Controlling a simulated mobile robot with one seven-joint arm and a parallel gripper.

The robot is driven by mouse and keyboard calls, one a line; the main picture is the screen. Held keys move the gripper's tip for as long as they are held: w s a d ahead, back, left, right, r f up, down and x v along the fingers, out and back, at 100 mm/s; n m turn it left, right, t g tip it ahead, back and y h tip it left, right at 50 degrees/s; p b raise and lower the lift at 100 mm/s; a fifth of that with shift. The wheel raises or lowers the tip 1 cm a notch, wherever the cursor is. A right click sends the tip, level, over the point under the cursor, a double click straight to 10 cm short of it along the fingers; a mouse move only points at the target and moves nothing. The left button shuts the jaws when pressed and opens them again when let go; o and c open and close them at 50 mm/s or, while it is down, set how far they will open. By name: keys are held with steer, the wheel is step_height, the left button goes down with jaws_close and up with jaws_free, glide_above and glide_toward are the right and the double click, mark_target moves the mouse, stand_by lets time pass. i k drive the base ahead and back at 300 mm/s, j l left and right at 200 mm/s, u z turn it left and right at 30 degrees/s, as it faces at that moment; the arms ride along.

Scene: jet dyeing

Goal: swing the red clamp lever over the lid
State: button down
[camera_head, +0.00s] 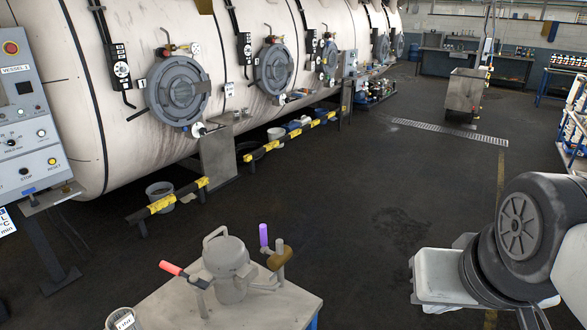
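A small grey metal pot with a lid (226,250) and a loop handle on top stands on a light table in the lower middle. The red clamp lever (172,268) is at its left. Its red grip points up and left, outward from the lid, and its grey end meets a small post beside the pot. A purple-gripped lever (263,235) stands upright at the pot's right, next to a brown part (280,258). My arm's grey and black links fill the lower right, well apart from the pot. My gripper's fingers do not show.
The table top (285,306) has bare room right of the pot. A labelled white container (123,320) is at its left edge. A control panel (28,130) stands at the far left. Open floor lies centre right.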

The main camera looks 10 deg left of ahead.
mark_target(193, 280)
steer(key=u, duration=1.25)
steer(key=k+j+u, duration=0.15)
steer(key=u, duration=0.15)
steer(key=j+z, duration=0.15)
steer(key=j, duration=0.2)
